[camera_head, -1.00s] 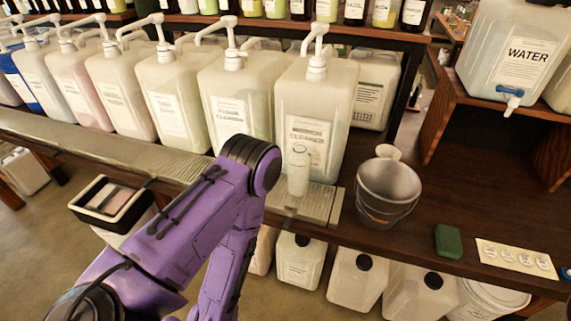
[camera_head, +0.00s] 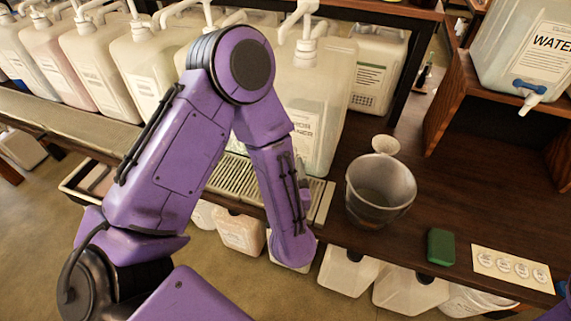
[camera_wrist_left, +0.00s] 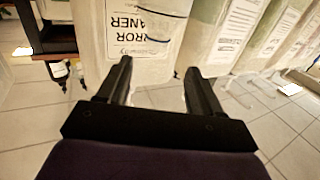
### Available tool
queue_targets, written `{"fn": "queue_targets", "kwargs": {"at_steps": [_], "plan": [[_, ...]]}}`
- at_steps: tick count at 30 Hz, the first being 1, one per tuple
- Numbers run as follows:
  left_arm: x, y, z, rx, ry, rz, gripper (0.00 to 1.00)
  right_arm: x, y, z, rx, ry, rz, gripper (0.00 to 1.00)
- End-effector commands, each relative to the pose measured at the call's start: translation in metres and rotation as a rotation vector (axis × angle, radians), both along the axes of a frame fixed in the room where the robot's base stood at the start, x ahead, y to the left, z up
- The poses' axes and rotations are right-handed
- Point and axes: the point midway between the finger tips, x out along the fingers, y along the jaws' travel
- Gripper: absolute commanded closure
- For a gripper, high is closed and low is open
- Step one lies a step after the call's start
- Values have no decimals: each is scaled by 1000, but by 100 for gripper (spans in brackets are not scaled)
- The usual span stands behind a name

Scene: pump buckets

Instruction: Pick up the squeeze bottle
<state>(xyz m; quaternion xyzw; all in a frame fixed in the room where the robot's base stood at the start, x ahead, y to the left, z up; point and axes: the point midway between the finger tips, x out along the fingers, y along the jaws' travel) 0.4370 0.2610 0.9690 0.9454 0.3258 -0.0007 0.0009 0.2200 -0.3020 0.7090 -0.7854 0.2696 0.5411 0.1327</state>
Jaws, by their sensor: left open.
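My left gripper (camera_wrist_left: 156,72) is open in the left wrist view, its two dark fingers apart with nothing clearly between them. In the head view my purple left arm hides this gripper. The small pale squeeze bottle cannot be made out clearly in the head view, because my arm covers the spot where it stood. In the wrist view a faint curved outline lies over the label beyond the fingertips; I cannot tell if it is the bottle. The large pump jug (camera_head: 325,115) stands behind my arm, and its label shows upside down in the wrist view.
A grey bucket (camera_head: 380,195) stands right of the metal drip grate (camera_head: 236,178). A green block (camera_head: 440,247) and a card with round tokens (camera_head: 512,268) lie further right. A water container (camera_head: 528,50) sits on a raised shelf. More pump jugs line the left.

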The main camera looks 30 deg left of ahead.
Motion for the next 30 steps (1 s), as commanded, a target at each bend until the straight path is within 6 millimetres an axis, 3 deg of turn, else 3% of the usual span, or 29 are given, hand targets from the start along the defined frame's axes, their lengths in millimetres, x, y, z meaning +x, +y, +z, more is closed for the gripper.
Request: {"fn": "queue_targets", "kwargs": {"at_steps": [16,25,26,30], "plan": [[74,51,4,0,0,7,35,0,0,42,0,0,0,100],[82,55,0,4,0,0,35,0,0,42,0,0,0,100],[82,55,0,4,0,0,41,0,0,42,0,0,0,100],[82,55,0,4,0,0,87,0,0,42,0,0,0,100]]}}
